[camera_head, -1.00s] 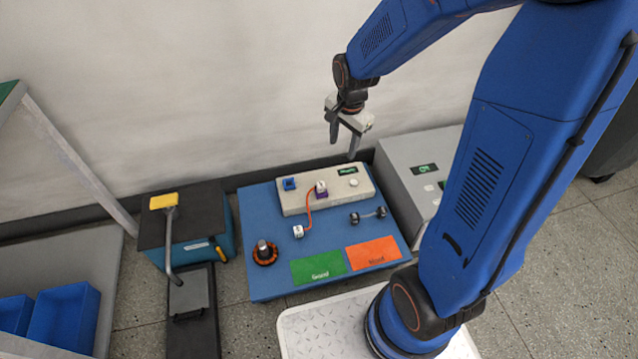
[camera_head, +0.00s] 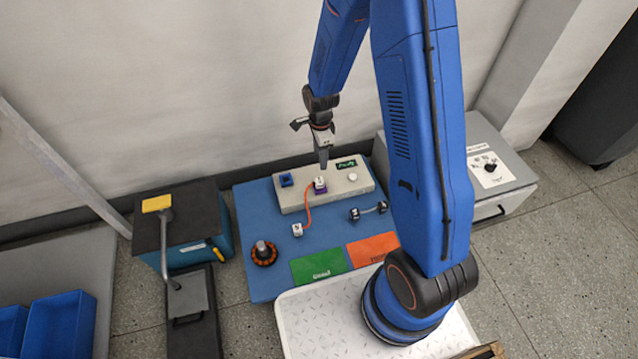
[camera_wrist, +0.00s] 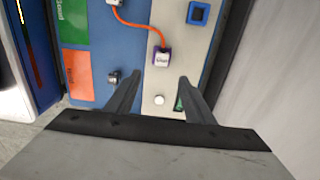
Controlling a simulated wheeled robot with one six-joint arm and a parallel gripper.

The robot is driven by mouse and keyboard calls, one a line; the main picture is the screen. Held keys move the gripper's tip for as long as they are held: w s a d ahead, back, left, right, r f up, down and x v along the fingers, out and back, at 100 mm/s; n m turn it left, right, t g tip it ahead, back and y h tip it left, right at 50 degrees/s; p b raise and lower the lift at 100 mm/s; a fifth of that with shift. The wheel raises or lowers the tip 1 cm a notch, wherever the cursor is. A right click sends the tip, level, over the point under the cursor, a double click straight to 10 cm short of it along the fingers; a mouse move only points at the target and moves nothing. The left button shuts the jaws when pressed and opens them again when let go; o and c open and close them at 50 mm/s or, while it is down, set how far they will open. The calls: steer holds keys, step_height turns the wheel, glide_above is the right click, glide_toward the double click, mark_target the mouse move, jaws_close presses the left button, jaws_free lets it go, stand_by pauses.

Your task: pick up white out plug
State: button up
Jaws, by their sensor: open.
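An orange cable joins two white plugs. One white plug (camera_head: 320,182) sits in a purple socket on the light panel; it also shows in the wrist view (camera_wrist: 163,57), just ahead of the fingertips. The other white plug (camera_head: 297,230) lies on the blue board, and part of it shows at the top of the wrist view (camera_wrist: 114,3). The lettering on the plugs is too small to read surely, so I cannot tell which is the out plug. My gripper (camera_head: 323,165) is open and points down above the purple socket. In the wrist view its fingers (camera_wrist: 160,80) have nothing between them.
The light panel (camera_head: 296,204) also carries a blue socket (camera_head: 286,180), a display and a white button (camera_head: 352,177). A dark-ended connector (camera_head: 369,211), a round orange-black part (camera_head: 264,253), a green pad (camera_head: 319,266) and an orange pad (camera_head: 371,248) lie on the blue board.

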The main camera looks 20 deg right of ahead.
glide_above(319, 180)
steer(key=f, duration=0.8)
steer(key=shift+s+d+f, duration=0.15)
steer(key=shift+s+f, duration=0.1)
steer(key=shift+f, duration=0.1)
steer(key=shift+w+f, duration=0.15)
steer(key=shift+f, duration=1.55)
steer(key=shift+w+f, duration=0.15)
steer(key=shift+f, duration=1.5)
jaws_close()
